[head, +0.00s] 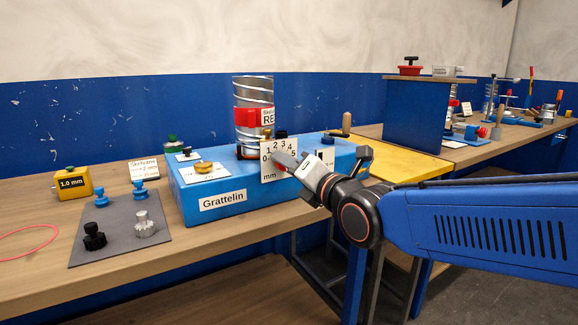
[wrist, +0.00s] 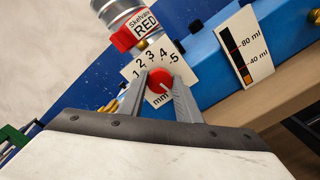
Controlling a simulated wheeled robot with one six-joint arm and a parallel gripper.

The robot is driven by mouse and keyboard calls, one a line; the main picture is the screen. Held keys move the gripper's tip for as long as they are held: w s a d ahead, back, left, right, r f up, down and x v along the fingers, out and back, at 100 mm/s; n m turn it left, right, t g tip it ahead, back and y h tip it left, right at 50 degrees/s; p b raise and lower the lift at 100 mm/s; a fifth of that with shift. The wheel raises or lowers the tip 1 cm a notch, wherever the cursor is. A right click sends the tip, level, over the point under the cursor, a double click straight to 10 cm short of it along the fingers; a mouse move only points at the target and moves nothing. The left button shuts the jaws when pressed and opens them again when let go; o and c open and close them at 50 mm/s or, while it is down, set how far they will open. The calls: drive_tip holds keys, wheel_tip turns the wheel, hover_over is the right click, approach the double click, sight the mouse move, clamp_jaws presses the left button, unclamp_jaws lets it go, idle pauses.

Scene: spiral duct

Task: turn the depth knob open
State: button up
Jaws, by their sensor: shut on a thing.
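The depth knob (wrist: 159,80) is a red round knob with a white pointer line, on a white dial plate (head: 267,167) marked in mm, with numbers up to 5. In the wrist view my gripper (wrist: 160,85) has one finger on each side of the knob and is shut on it. In the head view my gripper (head: 284,165) reaches the dial from the right and hides most of the knob. The dial stands on the front of the blue Grattelin machine (head: 185,202). A spiral metal duct (head: 254,112) with a red clamp stands upright behind the dial.
A grey mat (head: 113,247) with black, blue and silver knobs lies at left, near a yellow 1.0 mm block (head: 73,184). A gauge marked 80 ml and 40 ml (wrist: 245,48) is right of the dial. A crank handle (head: 346,124) rises at the machine's right end.

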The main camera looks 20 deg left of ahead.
drive_tip(key=shift+f, duration=0.15)
drive_tip(key=o, duration=1.1)
drive_tip(key=shift+c, duration=0.2)
drive_tip(key=v, duration=1.7)
drive_tip(key=shift+d, duration=0.25)
drive_tip(key=shift+s, duration=0.1)
drive_tip(key=w+d+f+m+g+h, duration=0.1)
drive_tip(key=w+d+f+m+h, duration=0.1)
drive_tip(key=d+f+m+h, duration=0.6)
drive_tip(key=w+d+f+m+h, duration=0.1)
drive_tip(key=d+f+m, duration=0.6)
drive_tip(key=d+m, duration=0.5)
drive_tip(key=s+d+f+m+g+h, duration=0.2)
drive_tip(key=s+d+f+m, duration=0.3)
drive_tip(key=d+m, duration=0.3)
drive_tip(key=s+d+f+m+g+h, duration=0.2)
drive_tip(key=s+d+f+m+g, duration=0.2)
drive_tip(key=s+d+m, duration=0.3)
drive_tip(key=shift+s+d+f+m+h, duration=0.3)
drive_tip(key=shift+d+f+m, duration=0.45)
drive_tip(key=shift+f+m, duration=0.1)
